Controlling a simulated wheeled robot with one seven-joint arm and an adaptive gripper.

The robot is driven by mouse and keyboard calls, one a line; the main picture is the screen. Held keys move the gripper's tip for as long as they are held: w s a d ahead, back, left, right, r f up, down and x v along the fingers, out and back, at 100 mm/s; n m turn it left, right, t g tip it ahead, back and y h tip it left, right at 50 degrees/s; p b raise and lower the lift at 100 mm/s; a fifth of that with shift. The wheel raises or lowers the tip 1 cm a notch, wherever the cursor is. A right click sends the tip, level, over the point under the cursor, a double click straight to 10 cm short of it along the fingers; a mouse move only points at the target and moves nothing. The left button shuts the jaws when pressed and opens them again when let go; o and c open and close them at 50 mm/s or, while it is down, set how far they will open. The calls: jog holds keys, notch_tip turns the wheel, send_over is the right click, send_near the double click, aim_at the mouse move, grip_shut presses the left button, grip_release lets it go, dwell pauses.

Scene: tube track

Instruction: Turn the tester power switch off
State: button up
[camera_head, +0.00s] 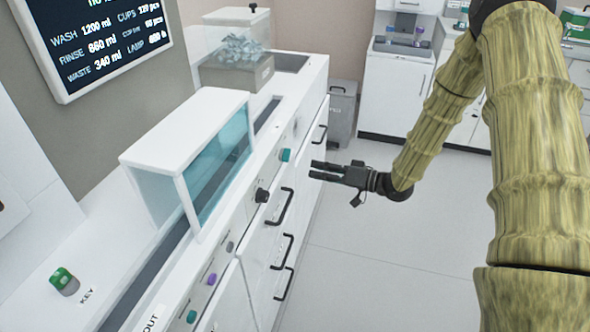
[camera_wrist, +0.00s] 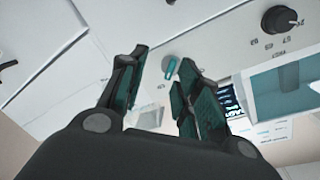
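A teal switch (camera_head: 285,155) sits on the sloped white front panel (camera_head: 243,222) of the counter. In the wrist view the teal switch (camera_wrist: 171,68) is a short lever on a round grey base, seen between my fingertips. No readable label shows which control is the tester power switch. My gripper (camera_head: 313,170) is open and empty, a little to the right of the teal switch, its fingers pointing toward the panel. In the wrist view my gripper (camera_wrist: 163,58) has its two fingers spread apart. I see no contact with the switch.
A black numbered knob (camera_head: 262,195) is nearby on the panel, with purple (camera_head: 212,279) and green (camera_head: 192,316) controls farther along. Black drawer handles (camera_head: 280,207) stick out below. A glass-fronted box (camera_head: 215,165) stands above. The floor to the right is clear.

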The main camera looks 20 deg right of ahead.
aim_at(285, 155)
jog(key=w+a+r+n+g+y+b, duration=0.1)
jog(key=w+a+r+y, duration=0.1)
jog(key=w+a, duration=0.4)
jog(key=shift+a+r, duration=0.25)
jog(key=shift+r, duration=0.15)
dwell(0.4)
jog(key=shift+d, duration=0.1)
grip_shut()
